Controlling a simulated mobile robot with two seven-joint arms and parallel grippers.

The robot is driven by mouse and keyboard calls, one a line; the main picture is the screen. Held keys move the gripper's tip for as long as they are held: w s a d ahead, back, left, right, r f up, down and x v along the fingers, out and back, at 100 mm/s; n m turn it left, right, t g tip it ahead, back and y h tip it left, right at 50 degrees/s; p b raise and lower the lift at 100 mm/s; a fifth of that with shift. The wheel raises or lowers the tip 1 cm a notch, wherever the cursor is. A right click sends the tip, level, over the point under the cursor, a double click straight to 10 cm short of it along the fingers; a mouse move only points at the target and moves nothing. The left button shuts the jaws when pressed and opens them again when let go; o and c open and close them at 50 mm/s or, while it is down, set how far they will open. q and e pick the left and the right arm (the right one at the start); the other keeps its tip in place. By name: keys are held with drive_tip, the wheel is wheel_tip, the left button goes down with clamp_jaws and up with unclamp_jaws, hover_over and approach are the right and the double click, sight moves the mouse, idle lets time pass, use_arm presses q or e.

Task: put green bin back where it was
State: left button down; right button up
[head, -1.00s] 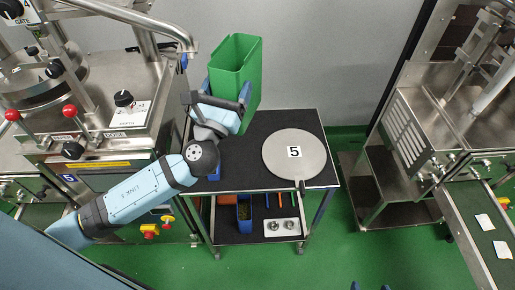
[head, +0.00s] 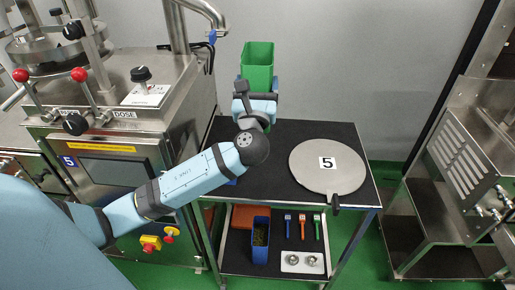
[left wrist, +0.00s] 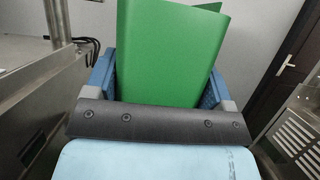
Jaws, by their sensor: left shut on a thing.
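The green bin (head: 258,58) is upright at the back of the black-topped cart (head: 275,185), close to the grey wall. My left gripper (head: 258,88) is shut on it, with a blue finger on each side. In the left wrist view the bin (left wrist: 165,55) fills the space between the blue fingers of the gripper (left wrist: 162,80). The bin's base is hidden behind my gripper, so I cannot tell whether it touches the cart top. My right gripper is in neither view.
A round grey plate marked 5 (head: 327,170) lies on the cart's right side. The lower shelf holds a blue bin (head: 261,240), small coloured tools (head: 302,220) and a white tray (head: 303,262). The dosing machine (head: 150,115) stands close on the left.

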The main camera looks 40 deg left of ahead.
use_arm(q)
wheel_tip(320, 180, down, 11)
drive_tip(key=shift+f+b, duration=0.2)
drive_tip(key=shift+b, duration=0.5)
wheel_tip(320, 180, down, 5)
drive_tip(key=shift+r+b, duration=0.2)
drive_tip(key=shift+b, duration=0.1)
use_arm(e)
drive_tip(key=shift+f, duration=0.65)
use_arm(q)
drive_tip(key=shift+f, duration=0.1)
drive_tip(key=shift+c, duration=1.8)
unclamp_jaws()
drive_tip(key=shift+f, duration=0.1)
drive_tip(key=o, duration=0.3)
drive_tip(key=shift+o, duration=0.3)
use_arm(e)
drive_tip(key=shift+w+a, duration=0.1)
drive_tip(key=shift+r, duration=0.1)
use_arm(q)
drive_tip(key=v, duration=1.2)
drive_tip(key=shift+b, duration=0.4)
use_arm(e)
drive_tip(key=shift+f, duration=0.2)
